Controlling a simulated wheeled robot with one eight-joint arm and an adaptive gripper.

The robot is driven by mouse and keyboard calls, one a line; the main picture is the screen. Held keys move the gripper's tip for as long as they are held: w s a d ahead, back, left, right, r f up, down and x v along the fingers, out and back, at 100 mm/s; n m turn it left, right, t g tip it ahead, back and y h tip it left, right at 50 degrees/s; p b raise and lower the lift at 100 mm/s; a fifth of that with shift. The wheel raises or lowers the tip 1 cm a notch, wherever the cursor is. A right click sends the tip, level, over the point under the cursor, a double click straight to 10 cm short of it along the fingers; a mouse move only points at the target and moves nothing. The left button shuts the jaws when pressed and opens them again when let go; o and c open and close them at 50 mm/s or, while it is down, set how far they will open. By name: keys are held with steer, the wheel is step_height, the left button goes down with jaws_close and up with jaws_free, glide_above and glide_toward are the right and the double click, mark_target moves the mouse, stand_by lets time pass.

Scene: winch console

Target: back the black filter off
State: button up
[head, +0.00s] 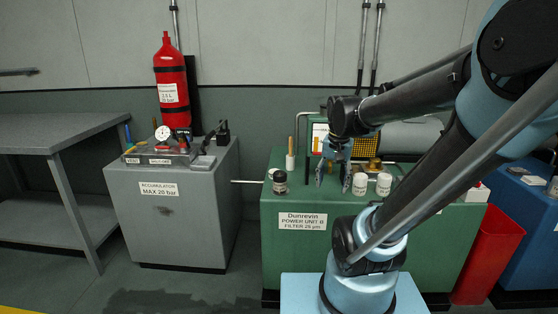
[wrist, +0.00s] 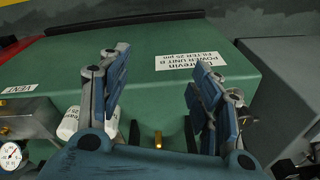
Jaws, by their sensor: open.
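The black filter (head: 279,182), a short dark canister with a pale label band, stands upright on the left front of the green power unit (head: 288,248) in the head view. My gripper (head: 333,176) is over the unit's top, to the right of the black filter and apart from it, pointing down.
Two white filters (head: 360,184) (head: 384,184) stand just right of my gripper. A wooden-topped white cylinder (head: 290,160) stands behind the black filter. The grey accumulator cabinet (head: 180,220), with a red bottle (head: 171,85), is left across a gap. A red bin (head: 488,255) is right.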

steer(key=w+a+r+m, duration=0.1)
steer(key=w+a+m, duration=0.1)
steer(key=w+a, duration=0.3)
steer(key=w+a+r+m, duration=0.1)
steer(key=w+a+m, duration=0.15)
steer(key=w, duration=0.45)
steer(key=m+g, duration=0.1)
steer(key=m, duration=0.3)
glide_above(280, 172)
step_height(280, 172, down, 4)
steer(key=shift+s+r, duration=0.15)
steer(key=shift+f, duration=3.5)
steer(key=c, duration=1.2)
steer(key=n, duration=0.6)
